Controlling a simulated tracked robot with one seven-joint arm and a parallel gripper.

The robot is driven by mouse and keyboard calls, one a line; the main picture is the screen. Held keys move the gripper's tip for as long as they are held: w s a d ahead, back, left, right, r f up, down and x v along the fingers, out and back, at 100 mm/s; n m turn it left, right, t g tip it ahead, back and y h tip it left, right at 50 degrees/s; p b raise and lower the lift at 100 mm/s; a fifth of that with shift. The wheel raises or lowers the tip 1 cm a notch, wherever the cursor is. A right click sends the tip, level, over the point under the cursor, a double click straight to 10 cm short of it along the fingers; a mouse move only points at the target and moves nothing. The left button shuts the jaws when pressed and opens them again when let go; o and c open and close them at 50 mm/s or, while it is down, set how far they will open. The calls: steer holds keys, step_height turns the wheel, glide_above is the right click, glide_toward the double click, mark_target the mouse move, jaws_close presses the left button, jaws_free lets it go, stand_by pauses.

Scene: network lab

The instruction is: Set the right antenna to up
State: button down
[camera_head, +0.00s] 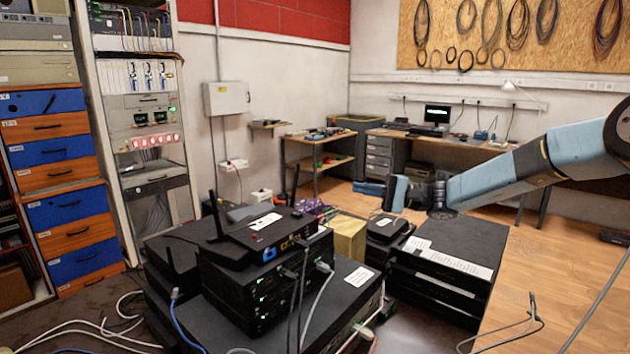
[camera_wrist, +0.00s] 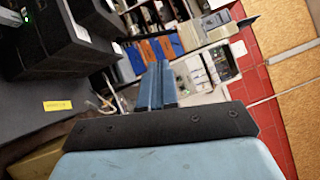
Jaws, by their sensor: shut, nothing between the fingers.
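A black router (camera_head: 262,232) with several ports on its front lies on top of a stack of black network units. Its right antenna (camera_head: 294,184) rises from the back right corner, close to upright with a slight lean. Its left antenna (camera_head: 216,214) stands up at the left side, also slightly tilted. My gripper (camera_head: 358,187) is right of the router and apart from it, pointing left, with its blue fingers together and empty. In the wrist view the shut fingers (camera_wrist: 158,66) point at the background; I cannot make out the right antenna there.
Black boxes with papers (camera_head: 445,262) stand below my arm. A small tan box (camera_head: 347,238) sits between them and the stack. Grey and blue cables hang at the stack's front. Dark units (camera_wrist: 75,40) fill the wrist view's upper left. Air around my gripper is clear.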

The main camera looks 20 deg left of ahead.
glide_toward(295, 187)
steer(key=a+r, duration=0.3)
steer(key=a, duration=0.3)
steer(key=shift+s+r, duration=0.15)
steer(key=shift+s, duration=0.2)
steer(key=shift+s, duration=0.1)
steer(key=shift+s+a+r+n+h, duration=0.2)
steer(key=shift+s+r+n+h, duration=0.15)
steer(key=shift+s+n, duration=0.35)
steer(key=shift+w, duration=0.1)
